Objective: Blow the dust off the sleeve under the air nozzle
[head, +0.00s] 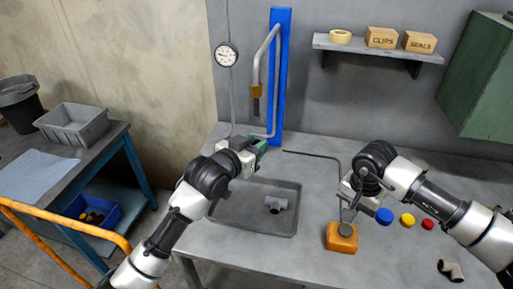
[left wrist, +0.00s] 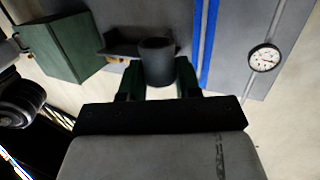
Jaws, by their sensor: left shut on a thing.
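The air nozzle (head: 256,106) hangs from a bent grey pipe with a brass-coloured fitting, in front of a blue post. My left gripper (head: 258,144) is just below the nozzle tip in the head view; its depth relative to the nozzle is hard to tell. In the left wrist view its green fingers (left wrist: 157,80) are shut on a dark grey cylindrical sleeve (left wrist: 157,60). The sleeve is hard to make out in the head view. Dust on it cannot be made out. My right gripper (head: 347,208) is above an orange block (head: 341,242) with a round grey top; its fingers are unclear.
Blue (head: 384,216), yellow (head: 407,220) and red (head: 428,224) caps lie right of the block, with a pipe elbow (head: 451,270) nearer. A thin bent rod (head: 315,154) crosses the bench. A gauge (head: 226,55) hangs behind.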

